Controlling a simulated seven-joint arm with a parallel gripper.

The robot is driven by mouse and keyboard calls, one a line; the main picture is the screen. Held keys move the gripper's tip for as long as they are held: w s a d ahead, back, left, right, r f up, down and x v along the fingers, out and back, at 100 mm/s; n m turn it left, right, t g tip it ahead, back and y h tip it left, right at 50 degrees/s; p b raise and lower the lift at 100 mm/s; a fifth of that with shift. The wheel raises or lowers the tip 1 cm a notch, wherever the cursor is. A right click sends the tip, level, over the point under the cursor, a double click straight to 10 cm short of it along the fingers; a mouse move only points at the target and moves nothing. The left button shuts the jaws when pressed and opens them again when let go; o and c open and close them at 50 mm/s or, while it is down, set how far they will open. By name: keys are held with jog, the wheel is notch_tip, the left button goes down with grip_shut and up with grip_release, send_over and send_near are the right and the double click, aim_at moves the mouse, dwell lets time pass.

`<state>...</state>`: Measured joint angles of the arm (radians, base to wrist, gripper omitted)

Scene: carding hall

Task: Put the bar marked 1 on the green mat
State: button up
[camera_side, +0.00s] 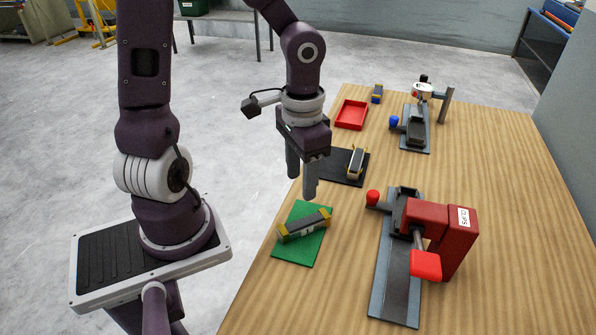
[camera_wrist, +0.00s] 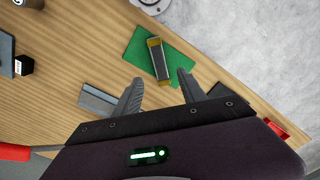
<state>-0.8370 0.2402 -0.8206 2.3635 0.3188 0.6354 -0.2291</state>
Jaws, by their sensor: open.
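A dark bar with yellow ends (camera_side: 305,225) lies on the green mat (camera_side: 290,252) in the side view. Bar and mat also show in the wrist view, the bar (camera_wrist: 159,62) just beyond my fingertips. A second bar with yellowish ends (camera_side: 356,162) lies on the black mat (camera_side: 343,176). A third bar, blue and yellow (camera_side: 377,93), lies at the far end of the table. I cannot read a number on any bar. My gripper (camera_side: 301,184) is open and empty, pointing down above the table between the green and black mats.
A red tray (camera_side: 351,115) stands behind the black mat. A red press marked CLIPS (camera_side: 452,236) on a grey base stands right of the green mat. Another fixture with a blue knob (camera_side: 414,134) stands farther back. Bare wood (camera_side: 510,180) is free on the right.

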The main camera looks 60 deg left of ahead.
jog(key=s+d+r+t, duration=0.2)
jog(key=s+r, duration=0.2)
jog(key=r, duration=0.2)
jog(key=s+d+r+t, duration=0.1)
jog(key=s+r+t, duration=0.2)
jog(key=r, duration=0.4)
jog(key=shift+s+d+r+t, duration=0.25)
jog(key=shift+s+d+t, duration=0.1)
jog(key=shift+s, duration=0.5)
